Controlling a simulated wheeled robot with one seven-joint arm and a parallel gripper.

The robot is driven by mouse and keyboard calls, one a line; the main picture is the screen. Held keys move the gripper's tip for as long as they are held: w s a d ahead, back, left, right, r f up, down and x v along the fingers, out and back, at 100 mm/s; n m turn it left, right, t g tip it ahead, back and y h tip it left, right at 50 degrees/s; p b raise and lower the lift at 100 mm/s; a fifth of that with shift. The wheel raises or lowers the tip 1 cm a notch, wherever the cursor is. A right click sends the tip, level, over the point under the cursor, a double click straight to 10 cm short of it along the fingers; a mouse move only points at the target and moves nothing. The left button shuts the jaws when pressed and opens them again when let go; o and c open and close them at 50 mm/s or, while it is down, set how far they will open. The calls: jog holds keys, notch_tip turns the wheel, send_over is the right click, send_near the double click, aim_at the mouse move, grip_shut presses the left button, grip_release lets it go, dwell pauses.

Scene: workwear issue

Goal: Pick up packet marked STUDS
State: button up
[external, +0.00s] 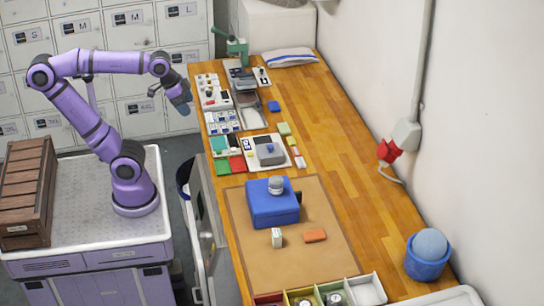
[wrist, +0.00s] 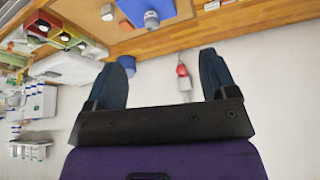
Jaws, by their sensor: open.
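My gripper (external: 182,106) hangs at the end of the raised purple arm, left of the bench's far half and well above it. In the wrist view its two dark blue fingers (wrist: 166,72) are apart with nothing between them. No lettering STUDS can be read in either view. A small white packet or box (external: 277,238) stands on the brown mat in front of the blue box; its marking is too small to read. A small pale item also shows near the blue box in the wrist view (wrist: 107,12). Several other small packets on the bench are unreadable too.
A blue box (external: 272,206) with a grey-white domed item (external: 276,185) stands on the mat, near an orange block (external: 315,235). Trays and a green press (external: 237,48) crowd the bench's far left. A compartment tray (external: 335,292) lies at the front. The bench's right side is mostly clear.

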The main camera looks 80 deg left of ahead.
jog(key=w+d+f+m+y, duration=0.1)
jog(key=w+d+f+m, duration=0.5)
jog(key=w+f+m, duration=0.3)
jog(key=w+d+f+m+y, duration=0.1)
jog(key=w+d+f+m, duration=0.5)
jog(key=w+m, duration=0.5)
jog(key=s+d+r+m+t+h, duration=0.25)
jog(key=d+r+m+t, duration=0.65)
jog(key=d+r+m, duration=0.65)
jog(key=n, duration=0.1)
send_near(276, 232)
jog(key=shift+w+d+g+y, duration=0.35)
jog(key=shift+w+d, duration=0.25)
jog(key=shift+w, duration=0.2)
jog(key=shift+x, duration=5.35)
jog(key=shift+a, duration=0.25)
jog(key=c, duration=1)
